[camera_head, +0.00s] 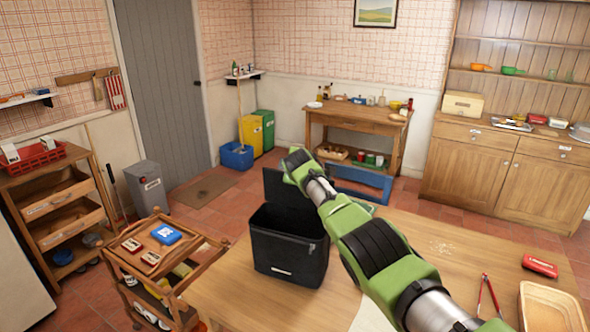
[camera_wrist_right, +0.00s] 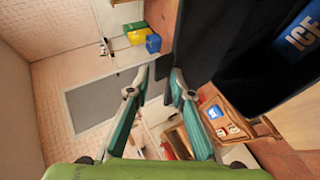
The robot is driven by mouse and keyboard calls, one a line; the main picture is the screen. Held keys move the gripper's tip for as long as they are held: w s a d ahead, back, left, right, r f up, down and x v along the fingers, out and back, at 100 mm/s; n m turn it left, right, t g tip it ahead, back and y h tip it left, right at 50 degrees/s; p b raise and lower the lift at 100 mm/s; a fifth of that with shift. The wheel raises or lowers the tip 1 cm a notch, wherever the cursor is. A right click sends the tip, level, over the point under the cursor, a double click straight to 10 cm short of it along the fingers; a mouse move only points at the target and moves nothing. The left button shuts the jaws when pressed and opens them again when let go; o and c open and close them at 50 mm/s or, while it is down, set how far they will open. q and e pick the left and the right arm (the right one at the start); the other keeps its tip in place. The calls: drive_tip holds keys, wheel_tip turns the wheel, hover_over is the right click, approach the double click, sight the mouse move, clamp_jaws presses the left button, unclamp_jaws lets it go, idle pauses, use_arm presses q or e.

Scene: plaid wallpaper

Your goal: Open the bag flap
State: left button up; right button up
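The black bag (camera_head: 289,255) stands on the wooden table with its top opening showing. Its flap (camera_head: 283,190) stands up at the back edge. My right arm reaches in from the lower right, and its end is beside the flap; its fingers are hard to make out in the head view. A dark panel of the bag (camera_wrist_right: 222,50) lies close on the right of the fingers, and a blue pack marked ICE (camera_wrist_right: 300,35) shows inside. My left gripper is in no view.
On the table (camera_head: 225,290) are a red box (camera_head: 540,266), red-handled tool (camera_head: 488,293) and wooden tray (camera_head: 550,308) at right. A blue chair (camera_head: 360,184) stands behind. A wooden trolley (camera_head: 165,270) stands at left.

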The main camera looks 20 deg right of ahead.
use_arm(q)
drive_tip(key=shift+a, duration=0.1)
use_arm(e)
drive_tip(key=v, duration=1.1)
drive_tip(key=shift+s+r, duration=0.15)
drive_tip(key=shift+s, duration=0.2)
idle(0.4)
drive_tip(key=shift+a, duration=0.15)
